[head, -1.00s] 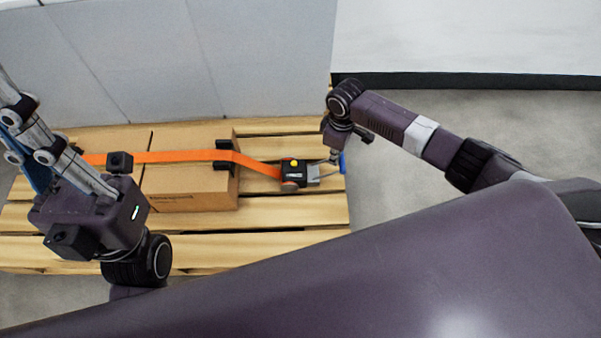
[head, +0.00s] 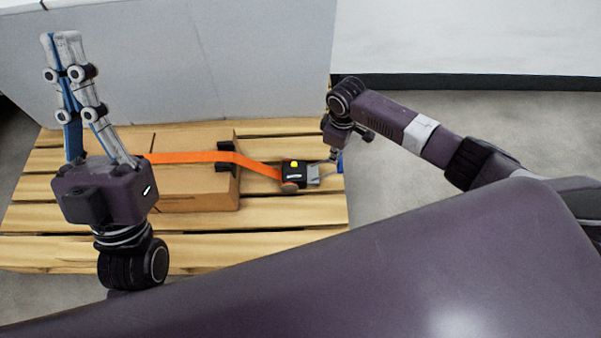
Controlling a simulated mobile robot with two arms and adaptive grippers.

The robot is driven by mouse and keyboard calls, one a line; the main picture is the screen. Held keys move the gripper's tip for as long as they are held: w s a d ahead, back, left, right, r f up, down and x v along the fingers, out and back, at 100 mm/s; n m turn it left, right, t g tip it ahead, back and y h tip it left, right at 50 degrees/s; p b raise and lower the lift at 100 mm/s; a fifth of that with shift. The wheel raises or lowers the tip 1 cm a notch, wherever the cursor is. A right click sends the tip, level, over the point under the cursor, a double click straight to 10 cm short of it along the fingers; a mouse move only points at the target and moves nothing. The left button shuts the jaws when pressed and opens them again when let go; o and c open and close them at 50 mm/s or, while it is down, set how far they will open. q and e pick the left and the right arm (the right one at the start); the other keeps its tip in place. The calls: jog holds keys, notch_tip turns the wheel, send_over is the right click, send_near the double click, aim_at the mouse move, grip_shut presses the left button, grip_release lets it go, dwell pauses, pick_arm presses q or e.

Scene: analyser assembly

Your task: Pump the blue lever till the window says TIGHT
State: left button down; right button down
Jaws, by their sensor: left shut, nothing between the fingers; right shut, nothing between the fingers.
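The ratchet (head: 294,175) is a black buckle with a yellow part on top, at the right end of an orange strap (head: 190,157). Its grey lever with a blue handle (head: 340,162) sticks out to the right. Any window text is too small to read. My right gripper (head: 333,154) is right at the handle, mostly hidden under its own wrist, and shut with nothing held; I cannot tell if it touches the handle. My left gripper (head: 58,40) is shut and empty at the left, fingers pointing up the picture, away from the lever.
The strap crosses a cardboard box (head: 200,195) with black corner guards on a wooden pallet (head: 290,212). A tall grey panel (head: 200,60) stands behind the pallet. Grey floor (head: 410,220) is open to the right.

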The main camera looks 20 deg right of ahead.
pick_arm(q)
jog(key=w+f+g+y+p, duration=0.2)
jog(key=w+f+g, duration=0.2)
jog(key=f, duration=0.5)
jog(key=w+f+g+y+p, duration=0.2)
jog(key=w+f+g, duration=0.3)
jog(key=f, duration=0.4)
jog(key=shift+f+g, duration=0.3)
jog(key=shift+g, duration=0.6)
jog(key=shift+w, duration=0.1)
